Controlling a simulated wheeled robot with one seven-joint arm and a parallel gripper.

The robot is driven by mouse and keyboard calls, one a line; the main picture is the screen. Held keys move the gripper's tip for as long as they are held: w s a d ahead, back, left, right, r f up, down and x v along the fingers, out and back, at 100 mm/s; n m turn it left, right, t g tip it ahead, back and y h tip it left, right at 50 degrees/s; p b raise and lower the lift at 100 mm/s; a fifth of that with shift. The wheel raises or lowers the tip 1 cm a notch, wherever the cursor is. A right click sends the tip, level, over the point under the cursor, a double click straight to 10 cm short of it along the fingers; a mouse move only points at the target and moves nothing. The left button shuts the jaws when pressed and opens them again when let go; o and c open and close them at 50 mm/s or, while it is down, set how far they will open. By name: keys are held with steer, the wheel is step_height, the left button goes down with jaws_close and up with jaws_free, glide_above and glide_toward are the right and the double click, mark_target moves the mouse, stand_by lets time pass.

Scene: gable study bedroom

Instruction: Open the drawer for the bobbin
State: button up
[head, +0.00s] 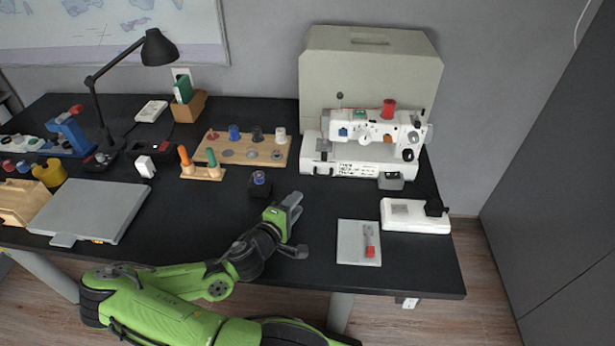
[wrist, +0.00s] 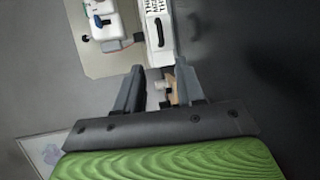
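The white sewing machine (head: 372,130) stands at the back right of the desk. Its base (head: 330,168) has dark lettering on the front. In the wrist view a white front (wrist: 153,42) carries a black handle and lettering; it looks like the machine's base and perhaps the drawer. I see no gap around it. A small blue-topped spool (head: 259,177) sits on a black block left of my gripper; I cannot tell if it is the bobbin. My gripper (head: 303,226) is open and empty above the desk, in front of and apart from the machine. Its spread fingers also show in the wrist view (wrist: 158,92).
A wooden spool board (head: 225,157) lies left of the machine. A grey pad (head: 350,240) with a red-ended tool and a white device (head: 412,222) lie at the right front. A cream case (head: 370,65) stands behind the machine. Bare desk lies between my gripper and the machine.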

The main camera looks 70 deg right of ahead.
steer(key=b, duration=0.1)
glide_toward(324, 162)
steer(key=d+f, duration=0.1)
steer(key=s+d+f, duration=0.2)
steer(key=shift+d+f, duration=0.25)
steer(key=shift+d, duration=0.1)
jaws_close()
